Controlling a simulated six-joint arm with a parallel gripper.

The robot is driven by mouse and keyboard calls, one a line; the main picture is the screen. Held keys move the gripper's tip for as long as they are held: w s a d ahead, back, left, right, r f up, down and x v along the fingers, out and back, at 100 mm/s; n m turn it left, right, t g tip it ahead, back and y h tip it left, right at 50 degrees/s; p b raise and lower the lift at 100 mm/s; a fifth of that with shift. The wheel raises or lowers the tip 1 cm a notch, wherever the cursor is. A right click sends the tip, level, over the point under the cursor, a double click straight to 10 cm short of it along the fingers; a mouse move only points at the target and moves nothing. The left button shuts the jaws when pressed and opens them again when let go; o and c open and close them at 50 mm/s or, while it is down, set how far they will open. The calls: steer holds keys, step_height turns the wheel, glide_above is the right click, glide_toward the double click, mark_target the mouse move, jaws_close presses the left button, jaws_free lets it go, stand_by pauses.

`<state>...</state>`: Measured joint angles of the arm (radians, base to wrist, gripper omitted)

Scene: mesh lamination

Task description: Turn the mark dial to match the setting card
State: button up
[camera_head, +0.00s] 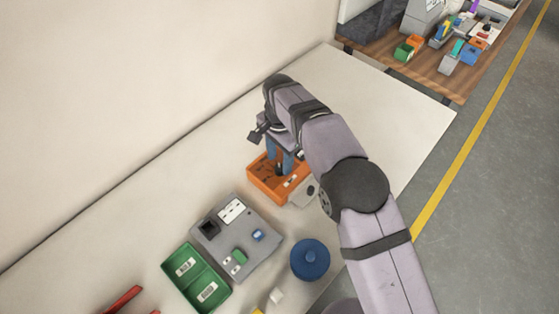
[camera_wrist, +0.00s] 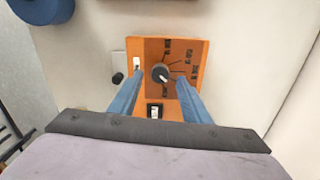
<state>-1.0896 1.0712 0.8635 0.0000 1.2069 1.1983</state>
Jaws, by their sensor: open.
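The mark dial (camera_wrist: 160,72) is a dark round knob with a white pointer line, on an orange panel (camera_wrist: 196,52) with black printed marks around it. In the wrist view the pointer slants to the lower right; the marks are too small to read surely. My gripper (camera_wrist: 160,80) is open, its two blue fingers on either side of the dial; I cannot tell whether they touch it. In the head view my gripper (camera_head: 281,167) is over the orange panel (camera_head: 262,184) and hides much of it. A white card with dark marks (camera_head: 232,210), possibly the setting card, lies on a grey unit.
The grey unit (camera_head: 262,232) stands left of the orange panel. A green two-part tray (camera_head: 196,276), a blue round object (camera_head: 310,259) and red-handled tool (camera_head: 122,299) lie nearer. A small grey plate with a black knob (camera_wrist: 117,78) adjoins the panel.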

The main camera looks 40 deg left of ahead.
mark_target(279, 170)
steer(key=shift+f+p, duration=0.4)
steer(key=shift+f, duration=0.95)
steer(key=c, duration=1)
steer(key=shift+c, duration=0.2)
